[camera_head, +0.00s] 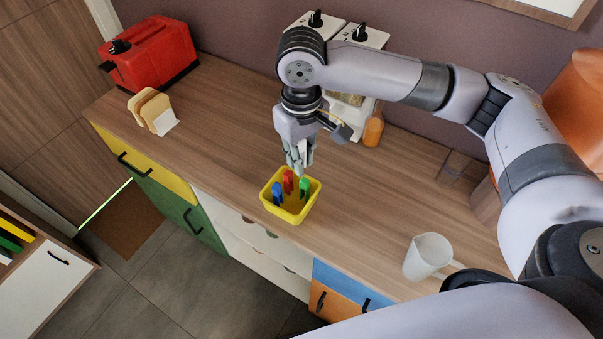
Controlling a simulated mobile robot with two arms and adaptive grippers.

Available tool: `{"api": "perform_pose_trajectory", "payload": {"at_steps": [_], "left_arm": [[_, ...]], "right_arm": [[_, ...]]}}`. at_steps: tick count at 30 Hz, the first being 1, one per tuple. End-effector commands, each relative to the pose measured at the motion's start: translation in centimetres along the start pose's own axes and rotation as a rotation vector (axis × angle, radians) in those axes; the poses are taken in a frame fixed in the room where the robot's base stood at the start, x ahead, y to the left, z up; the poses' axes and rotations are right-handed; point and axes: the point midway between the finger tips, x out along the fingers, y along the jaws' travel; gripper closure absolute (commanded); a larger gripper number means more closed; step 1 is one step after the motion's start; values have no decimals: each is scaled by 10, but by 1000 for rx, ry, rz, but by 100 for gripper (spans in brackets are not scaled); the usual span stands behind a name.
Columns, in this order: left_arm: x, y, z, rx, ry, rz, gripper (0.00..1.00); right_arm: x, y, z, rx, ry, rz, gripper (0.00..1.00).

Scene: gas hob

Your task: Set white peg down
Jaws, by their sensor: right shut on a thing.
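My right gripper (299,167) points down just above the far side of the yellow box (297,218) on the wooden counter. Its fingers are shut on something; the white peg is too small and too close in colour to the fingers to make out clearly. Inside the box stand a blue peg (277,196), a red peg (288,181) and a green peg (304,187). The fingertips are close to the red and green pegs; I cannot tell whether they touch. My left gripper is not in view.
A red toaster (150,54) and bread slices (151,110) stand at the left of the counter (225,110). A white mug (427,256) stands at the right. White dispensers (357,58) and an orange-brown jar (374,130) are behind my arm. The counter around the box is clear.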

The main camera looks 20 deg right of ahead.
Motion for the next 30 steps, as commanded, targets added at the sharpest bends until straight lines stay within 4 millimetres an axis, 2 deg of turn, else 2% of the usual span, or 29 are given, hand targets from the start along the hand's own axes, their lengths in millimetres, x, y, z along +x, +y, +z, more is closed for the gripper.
{"api": "perform_pose_trajectory", "payload": {"at_steps": [3, 7, 15, 29, 30], "left_arm": [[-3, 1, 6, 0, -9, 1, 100], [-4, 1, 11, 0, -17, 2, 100], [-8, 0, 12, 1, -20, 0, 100], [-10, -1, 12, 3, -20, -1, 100], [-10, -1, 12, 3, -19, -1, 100]], "right_arm": [[17, 0, 0, 1, -1, 0, 100], [27, 0, 0, 1, 0, 0, 100], [63, 0, 0, 1, -1, 1, 100], [71, 0, 0, 1, -1, 0, 100], [72, 0, 0, 1, 0, 1, 84]]}}
